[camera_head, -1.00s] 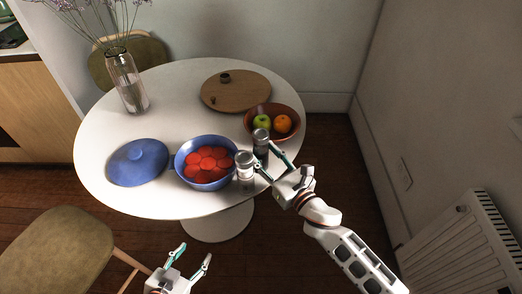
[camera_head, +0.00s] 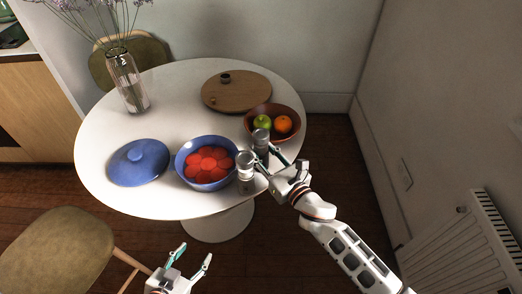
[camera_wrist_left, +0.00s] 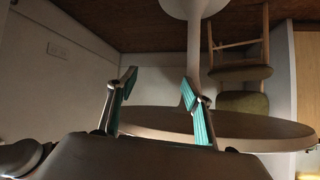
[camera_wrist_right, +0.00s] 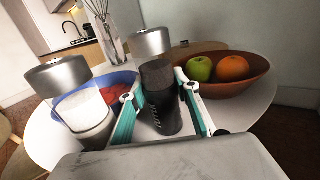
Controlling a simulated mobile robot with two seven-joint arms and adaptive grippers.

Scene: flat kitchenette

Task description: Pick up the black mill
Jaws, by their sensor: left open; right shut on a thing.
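The black mill (camera_head: 261,150), a dark cylinder with a silver cap, stands upright near the table's right edge, between the fruit bowl and a white mill. My right gripper (camera_head: 270,159) is around its body. In the right wrist view the mill's dark body (camera_wrist_right: 160,105) sits between the two fingers of the right gripper (camera_wrist_right: 159,92), shut on it. The mill's base is partly hidden; I see no clear lift off the table. My left gripper (camera_head: 195,252) is open and empty, low in front of the table; it also shows in the left wrist view (camera_wrist_left: 158,84).
A white mill (camera_head: 246,174) with a silver cap stands close to the left of the right gripper.

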